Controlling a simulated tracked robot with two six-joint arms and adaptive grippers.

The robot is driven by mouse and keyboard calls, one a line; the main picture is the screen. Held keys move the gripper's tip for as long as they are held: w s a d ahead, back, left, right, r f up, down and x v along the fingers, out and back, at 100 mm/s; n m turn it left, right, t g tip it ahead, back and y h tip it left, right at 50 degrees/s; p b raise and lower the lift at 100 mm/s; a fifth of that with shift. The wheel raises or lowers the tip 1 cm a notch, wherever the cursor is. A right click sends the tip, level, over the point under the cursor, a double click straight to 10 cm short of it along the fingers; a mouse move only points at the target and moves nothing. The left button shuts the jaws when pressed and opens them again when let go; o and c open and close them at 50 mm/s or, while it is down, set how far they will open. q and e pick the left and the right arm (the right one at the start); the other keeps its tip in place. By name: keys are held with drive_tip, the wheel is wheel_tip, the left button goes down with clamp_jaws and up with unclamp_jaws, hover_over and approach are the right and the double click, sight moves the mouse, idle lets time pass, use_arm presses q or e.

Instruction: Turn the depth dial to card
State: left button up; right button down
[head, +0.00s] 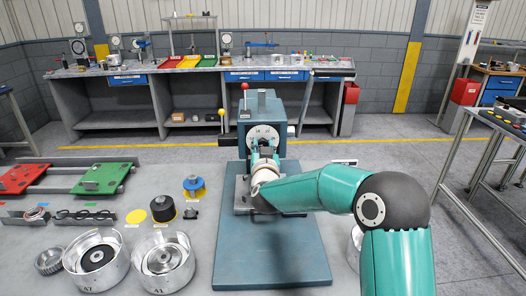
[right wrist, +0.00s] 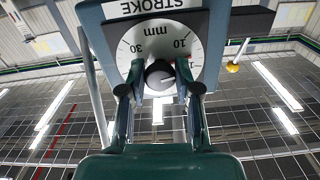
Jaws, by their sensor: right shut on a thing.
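The dial (head: 262,132) is a round white plate on the front of the blue-grey press (head: 275,108). My right gripper (right wrist: 160,88) is shut on the knob, one finger on each side. In the head view my right gripper (head: 263,158) is in front of the dial, partly hiding it. My left gripper is not in view.
The press has a red-knobbed lever (head: 244,87) on top and a yellow knob (head: 221,112) at left. A white card (head: 345,162) lies partly hidden behind my right arm. Metal housings (head: 97,262), a black part (head: 163,208) and red and green pallets (head: 102,178) are at left.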

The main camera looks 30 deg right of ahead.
drive_tip(key=shift+w+a+f+m+b, duration=0.1)
drive_tip(key=shift+m+b, duration=8.55)
drive_tip(key=shift+m, duration=1.55)
drive_tip(key=c, duration=0.8)
unclamp_jaws()
drive_tip(key=shift+s+a+r, duration=0.2)
drive_tip(key=shift+s+a, duration=0.1)
drive_tip(key=shift+s, duration=0.2)
drive_tip(key=v, duration=1)
drive_tip(key=shift+s+a+f, duration=0.2)
drive_tip(key=shift+s+a, duration=0.1)
